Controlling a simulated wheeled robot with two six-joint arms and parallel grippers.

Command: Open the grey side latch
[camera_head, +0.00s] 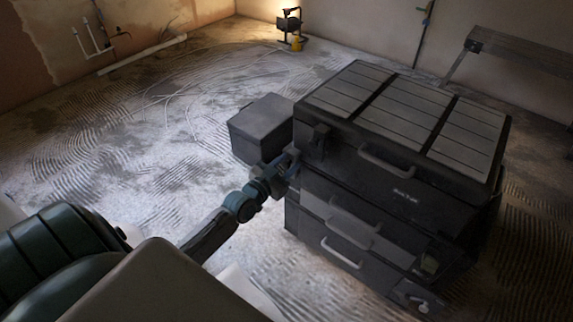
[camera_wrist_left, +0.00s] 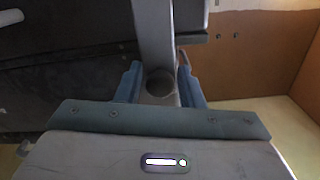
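The black toolbox stack (camera_head: 345,188) stands on the floor right of centre in the head view. My left gripper (camera_head: 285,166) is at its left front corner, at mid height. In the left wrist view a grey bar with a round recess, the grey side latch (camera_wrist_left: 155,35), runs down between the blue fingers of my left gripper (camera_wrist_left: 160,72). The fingers lie close against both sides of the bar and look shut on it. In the head view my gripper hides the latch. My right gripper is not in view.
A smaller dark box (camera_head: 262,125) stands just left of the stack, behind my left gripper. A work lamp (camera_head: 289,25) stands at the far wall. A trestle bench (camera_head: 515,48) is at the back right. The floor (camera_head: 150,150) on the left is mostly clear.

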